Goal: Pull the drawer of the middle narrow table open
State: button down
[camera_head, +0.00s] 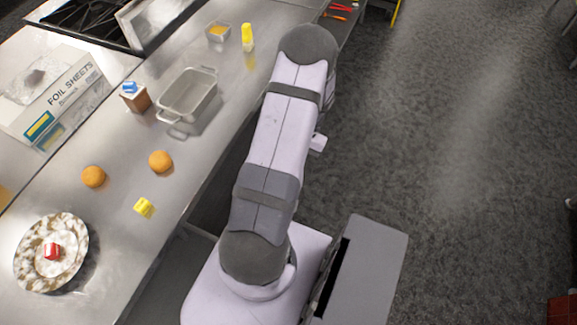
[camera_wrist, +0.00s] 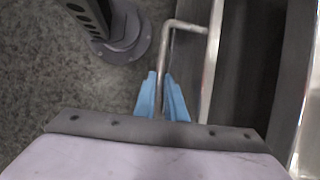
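In the wrist view, my gripper (camera_wrist: 161,78) has its two blue fingers close on either side of a metal bar handle (camera_wrist: 163,50), and they look shut on it. The handle bends and joins a bright metal drawer front (camera_wrist: 212,60). Behind this front is a dark gap, which looks like the inside of a partly open drawer (camera_wrist: 246,70). A second metal edge runs along the far right. In the head view my arm hides the gripper and the handle.
A long steel counter (camera_head: 115,205) fills the left of the head view, holding a roasting pan (camera_head: 187,95), a foil box (camera_head: 60,100), buns and a plate (camera_head: 25,255). Open grey floor (camera_head: 450,130) lies to the right. A round-based post (camera_wrist: 125,40) stands left of the handle.

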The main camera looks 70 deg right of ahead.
jog(key=s, duration=1.3)
jog(key=shift+s+b, duration=0.4)
jog(key=shift+b, duration=0.05)
jog(key=shift+r, duration=0.1)
jog(key=c, duration=1.8)
grip_release()
jog(key=shift+d, duration=0.1)
jog(key=shift+b+v, duration=1.25)
jog(key=shift+v, duration=2.35)
